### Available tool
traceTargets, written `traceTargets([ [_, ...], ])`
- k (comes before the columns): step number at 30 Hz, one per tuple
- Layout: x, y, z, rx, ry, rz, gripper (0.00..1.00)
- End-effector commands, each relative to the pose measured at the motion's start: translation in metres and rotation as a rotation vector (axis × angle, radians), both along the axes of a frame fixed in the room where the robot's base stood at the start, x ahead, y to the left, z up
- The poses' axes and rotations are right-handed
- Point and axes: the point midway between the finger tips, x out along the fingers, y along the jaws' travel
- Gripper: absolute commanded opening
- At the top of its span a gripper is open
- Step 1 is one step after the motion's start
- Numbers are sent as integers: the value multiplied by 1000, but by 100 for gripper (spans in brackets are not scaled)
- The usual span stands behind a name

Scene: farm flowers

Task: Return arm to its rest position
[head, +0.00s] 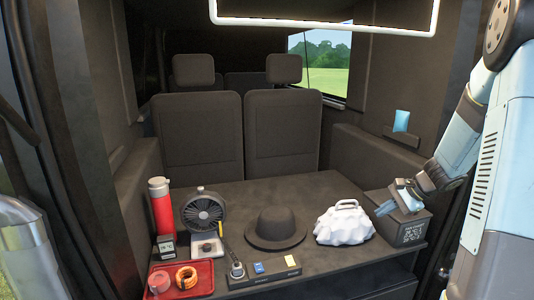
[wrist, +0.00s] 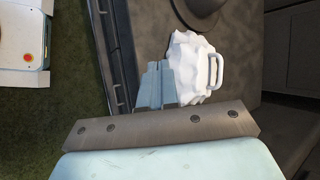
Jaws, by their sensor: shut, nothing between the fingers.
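My gripper (head: 386,209) is at the right of the head view, at the end of my arm, which comes in from the right edge. Its fingers appear in front of the dark box with pale lettering (head: 410,236); I cannot tell whether they touch it. In the wrist view my gripper's fingers (wrist: 158,66) are together with nothing between them. The white crumpled bag with a handle (head: 344,223) lies left of my gripper on the dark cargo shelf (head: 330,262). It also shows just beyond the fingers in the wrist view (wrist: 193,65).
On the shelf are a black hat (head: 276,228), a fan (head: 203,212), a red bottle (head: 162,207), a small clock (head: 166,246) and a red tray (head: 197,287). The vehicle's right side wall (head: 375,160) and door frame are close to my arm. Grass (wrist: 60,110) shows outside.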

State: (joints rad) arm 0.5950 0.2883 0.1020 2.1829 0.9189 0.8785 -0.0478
Motion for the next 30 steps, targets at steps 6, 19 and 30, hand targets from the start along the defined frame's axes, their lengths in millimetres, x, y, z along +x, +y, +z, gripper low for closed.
traceTargets([
  [6,-31,42,47,-141,-50,175,0],
  [19,-108,100,117,-422,-155,477,0],
  [30,-181,125,159,-670,-270,691,0],
])
